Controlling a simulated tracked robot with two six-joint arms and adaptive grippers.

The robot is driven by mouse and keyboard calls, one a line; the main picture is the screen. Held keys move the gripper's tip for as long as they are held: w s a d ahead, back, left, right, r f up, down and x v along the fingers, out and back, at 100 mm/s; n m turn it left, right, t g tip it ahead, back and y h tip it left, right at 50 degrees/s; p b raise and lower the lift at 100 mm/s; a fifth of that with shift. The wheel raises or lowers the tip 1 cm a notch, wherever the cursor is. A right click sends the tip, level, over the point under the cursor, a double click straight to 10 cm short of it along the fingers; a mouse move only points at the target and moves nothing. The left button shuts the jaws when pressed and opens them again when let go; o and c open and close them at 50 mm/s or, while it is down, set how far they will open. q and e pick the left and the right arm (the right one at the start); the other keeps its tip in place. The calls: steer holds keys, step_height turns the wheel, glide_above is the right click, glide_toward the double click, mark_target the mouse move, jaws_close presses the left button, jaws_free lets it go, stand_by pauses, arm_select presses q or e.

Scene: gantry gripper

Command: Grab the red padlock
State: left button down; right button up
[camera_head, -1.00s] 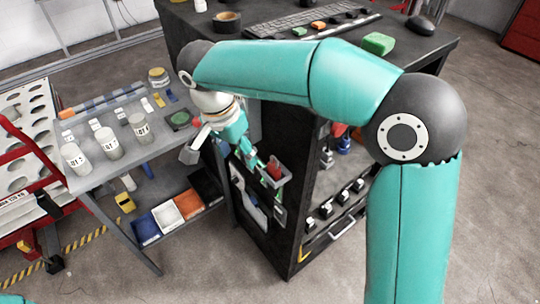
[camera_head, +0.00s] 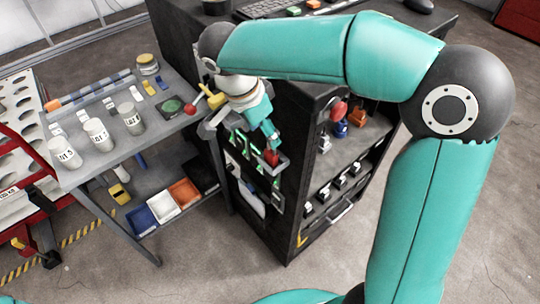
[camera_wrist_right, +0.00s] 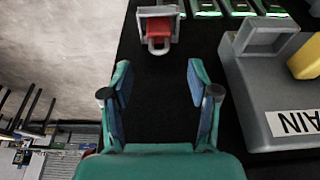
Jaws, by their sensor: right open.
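The red padlock (camera_head: 271,157) sits in a small grey holder on the side of the black cabinet (camera_head: 272,215). In the right wrist view the padlock (camera_wrist_right: 159,30) shows at the top, its red body inside the grey square holder and its silver shackle toward my gripper. My right gripper (camera_wrist_right: 159,78) is open and empty, its two blue-padded fingers apart with the padlock ahead of the gap, not between them. In the head view my right gripper (camera_head: 267,130) hangs close above the padlock, partly blocking the cabinet side. My left gripper is not in view.
A grey box (camera_wrist_right: 262,95) with a yellow part and an upside-down label stands right of my right fingers. Several green-lit parts (camera_wrist_right: 240,8) are beyond it. A grey table (camera_head: 165,140) with white jars is left of the cabinet. A red-knobbed lever (camera_head: 192,108) shows beside my wrist.

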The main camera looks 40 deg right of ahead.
mark_target(271, 154)
steer(key=shift+p+x, duration=0.35)
steer(key=shift+x, duration=2.35)
steer(key=shift+d+r, duration=0.1)
steer(key=shift+d, duration=0.05)
jaws_close()
